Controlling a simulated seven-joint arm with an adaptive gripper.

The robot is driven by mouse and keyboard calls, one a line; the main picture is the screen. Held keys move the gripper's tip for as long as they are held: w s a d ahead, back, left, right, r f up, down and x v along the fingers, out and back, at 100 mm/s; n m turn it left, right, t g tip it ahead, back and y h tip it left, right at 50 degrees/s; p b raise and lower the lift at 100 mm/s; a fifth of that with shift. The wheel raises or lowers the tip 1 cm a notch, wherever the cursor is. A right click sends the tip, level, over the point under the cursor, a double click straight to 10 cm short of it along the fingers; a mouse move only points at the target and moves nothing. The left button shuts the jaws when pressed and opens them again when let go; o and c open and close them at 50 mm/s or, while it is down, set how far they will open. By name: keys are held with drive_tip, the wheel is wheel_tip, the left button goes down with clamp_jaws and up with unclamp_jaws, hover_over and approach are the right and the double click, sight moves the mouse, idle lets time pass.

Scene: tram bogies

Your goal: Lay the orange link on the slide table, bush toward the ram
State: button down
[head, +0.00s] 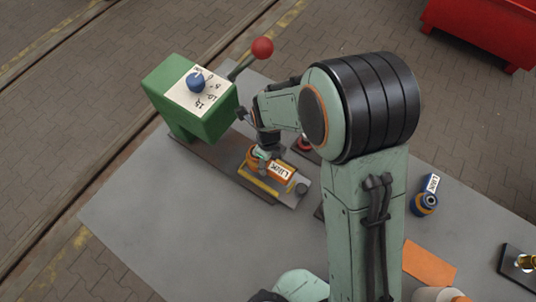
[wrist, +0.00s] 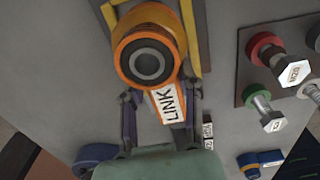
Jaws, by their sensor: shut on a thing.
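The orange link (head: 283,174) with its white LINK label is at the slide table (head: 290,197), between yellow edges. Its round bush end points toward the green press (head: 206,124). In the wrist view the link's orange ring and dark bush (wrist: 150,62) are at the top, overlapping the yellow edging (wrist: 190,38). My gripper (wrist: 160,112) is shut on the link's narrow labelled body, one finger on each side. In the head view my gripper (head: 264,150) partly covers the bush end. Whether the link rests fully on the table I cannot tell. The ram is not clearly visible.
A red ball-topped lever (head: 262,48) rises beside the press. A blue labelled link (head: 426,202) and an orange sheet (head: 430,263) lie to the right. The wrist view shows a plate with bolts and coloured rings (wrist: 264,112). Grey bench front left is clear.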

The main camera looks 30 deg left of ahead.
sight(268, 163)
drive_tip(key=shift+f, duration=0.35)
drive_tip(key=shift+f, duration=1.2)
idle(1.4)
drive_tip(key=c, duration=0.6)
unclamp_jaws()
drive_tip(key=shift+c, duration=0.2)
drive_tip(key=shift+r, duration=0.1)
wheel_tip(268, 163, up, 12)
drive_tip(key=shift+f, duration=0.1)
